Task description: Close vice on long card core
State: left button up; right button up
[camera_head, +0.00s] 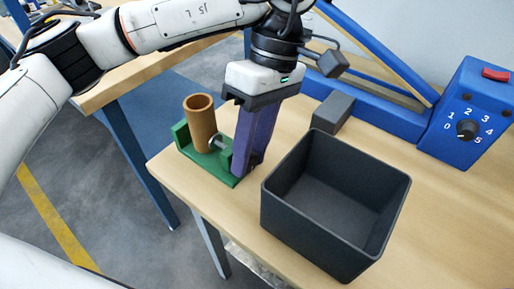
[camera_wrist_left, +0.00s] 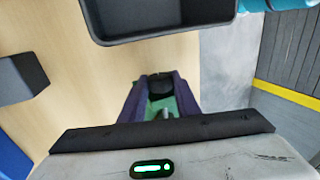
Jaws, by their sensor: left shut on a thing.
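The long card core (camera_head: 198,125) is a brown hollow tube standing upright in the green vice (camera_head: 182,136) at the table's near left corner. A metal screw (camera_head: 217,143) shows on the vice's right side, next to the core. My left gripper (camera_head: 243,170) points down at the vice's right end, its purple fingers shut on the vice handle, which they mostly hide in the head view. In the left wrist view a dark handle (camera_wrist_left: 160,88) shows between the fingertips, with green vice and grey screw behind. I cannot tell how tightly the jaws meet the core. My right gripper is not in view.
A dark open bin (camera_head: 325,235) stands right of the gripper and looks empty. A dark grey block (camera_head: 333,112) lies behind it. A blue machine with a numbered dial (camera_head: 467,130) is at the right. The wooden table's edge runs close to the vice.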

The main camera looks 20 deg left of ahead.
pick_arm(q)
jog(key=shift+w, duration=0.2)
jog(key=o, duration=0.6)
jog(key=shift+f, duration=0.2)
jog(key=t+b, duration=0.1)
jog(key=b, duration=0.2)
jog(key=t+h+b, duration=0.1)
jog(key=t+b, duration=0.1)
jog(key=b, duration=0.1)
jog(key=shift+s+a+f, duration=0.1)
jog(key=shift+s+f, duration=0.1)
jog(key=shift+f, duration=0.1)
jog(key=shift+r+t, duration=0.3)
jog(key=shift+r, duration=0.1)
jog(key=shift+s, duration=0.1)
